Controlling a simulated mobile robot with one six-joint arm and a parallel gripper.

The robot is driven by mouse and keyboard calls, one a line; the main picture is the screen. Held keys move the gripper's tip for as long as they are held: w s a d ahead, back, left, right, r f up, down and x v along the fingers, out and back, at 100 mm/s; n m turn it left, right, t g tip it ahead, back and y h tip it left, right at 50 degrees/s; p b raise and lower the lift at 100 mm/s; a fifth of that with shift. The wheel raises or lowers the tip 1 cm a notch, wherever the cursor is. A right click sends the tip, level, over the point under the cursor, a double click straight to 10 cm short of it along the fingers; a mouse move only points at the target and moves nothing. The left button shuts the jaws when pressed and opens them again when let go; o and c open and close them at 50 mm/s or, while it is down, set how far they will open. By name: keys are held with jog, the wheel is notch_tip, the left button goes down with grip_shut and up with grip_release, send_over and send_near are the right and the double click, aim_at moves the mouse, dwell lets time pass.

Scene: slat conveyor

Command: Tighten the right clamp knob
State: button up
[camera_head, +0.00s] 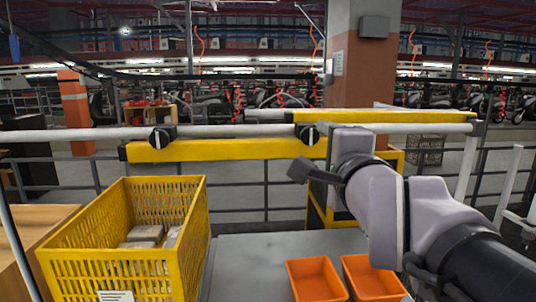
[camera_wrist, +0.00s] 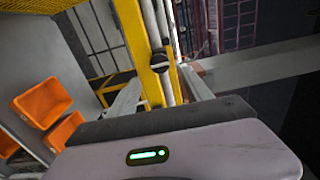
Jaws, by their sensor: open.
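The right clamp knob (camera_head: 307,133) is a round black knob with a pale bar across its face. It sits on the pale rail at the right, by the yellow beams. It also shows in the wrist view (camera_wrist: 160,62), its bar lying roughly across the picture. My gripper (camera_wrist: 162,88) is open and empty. Its two pale fingers point toward the knob, one to each side of it in the picture, and the knob looks apart from them. The left clamp knob (camera_head: 161,138) sits further left on the rail.
A yellow crate (camera_head: 66,236) with grey packages stands at the front left. Two orange bins (camera_head: 316,280) (camera_head: 373,277) stand on a grey surface (camera_head: 244,268) at the front. Yellow beams (camera_head: 215,150) run along the pale rail (camera_head: 235,131). Dark railings stand behind.

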jog(key=s+p, duration=0.4)
jog(key=s, duration=0.6)
jog(key=shift+s, duration=0.25)
jog(key=shift+f, duration=0.1)
notch_tip(320, 180, down, 18)
jog(key=s+d+n+g+b, duration=0.1)
jog(key=s+n+g+b, duration=0.2)
jog(key=n+g+b, duration=0.25)
jog(key=s+a+f+n+g+y+b, duration=0.1)
jog(key=s+a+f+n+g+b, duration=0.1)
jog(key=f, duration=0.7)
jog(key=s+a+f+n+g+y+b, duration=0.1)
jog(key=s+a+f+n+g+b, duration=0.2)
jog(key=s+f+n, duration=0.3)
notch_tip(320, 180, down, 3)
jog(key=shift+s+a+r+g, duration=0.15)
jog(key=shift+s+g, duration=0.7)
jog(key=shift+s, duration=0.15)
